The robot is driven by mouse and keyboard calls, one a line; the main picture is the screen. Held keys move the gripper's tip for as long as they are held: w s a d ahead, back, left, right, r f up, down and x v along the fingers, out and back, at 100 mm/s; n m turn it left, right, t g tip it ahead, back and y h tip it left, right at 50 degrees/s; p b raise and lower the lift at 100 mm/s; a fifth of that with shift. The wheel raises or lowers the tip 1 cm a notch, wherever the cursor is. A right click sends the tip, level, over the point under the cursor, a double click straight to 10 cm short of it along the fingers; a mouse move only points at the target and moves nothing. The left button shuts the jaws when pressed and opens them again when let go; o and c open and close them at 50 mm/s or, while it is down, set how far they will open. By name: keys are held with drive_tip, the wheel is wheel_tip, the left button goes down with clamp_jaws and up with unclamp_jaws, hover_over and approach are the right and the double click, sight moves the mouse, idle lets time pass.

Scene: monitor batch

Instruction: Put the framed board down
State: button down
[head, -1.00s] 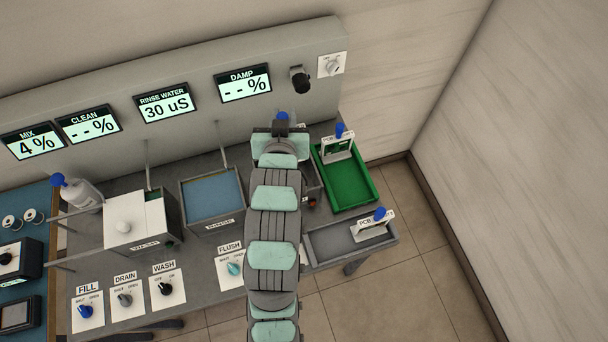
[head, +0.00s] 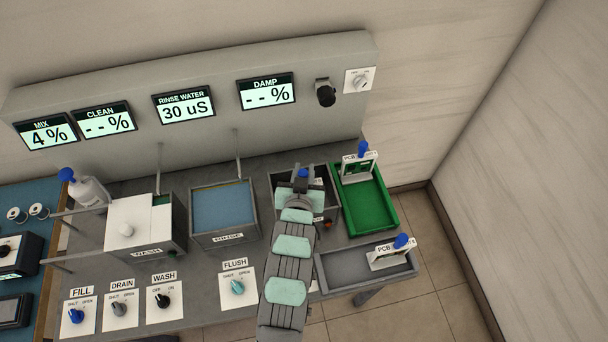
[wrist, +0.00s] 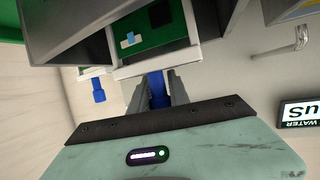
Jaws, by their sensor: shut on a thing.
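My gripper (head: 303,174) is over the grey box between the rinse tank and the green tray. In the wrist view my gripper (wrist: 157,88) is shut on the blue handle (wrist: 157,92) of a framed board. This framed board (wrist: 160,42) has a white frame and a green circuit board with a dark chip. It hangs at the grey box (wrist: 70,32), whose walls show on both sides; how deep it sits and whether it touches the bottom I cannot tell. In the head view my arm hides much of the box (head: 278,182).
One framed board (head: 358,169) with a blue handle stands at the back of the green tray (head: 374,208). Another (head: 390,256) stands in the grey tray (head: 338,268) in front. The rinse tank (head: 224,240) and lidded wash tank (head: 172,254) are to the left.

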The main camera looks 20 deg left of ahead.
drive_tip(key=shift+f, duration=1)
drive_tip(key=shift+f, duration=0.2)
drive_tip(key=c, duration=1.2)
unclamp_jaws()
drive_tip(key=shift+c, duration=0.2)
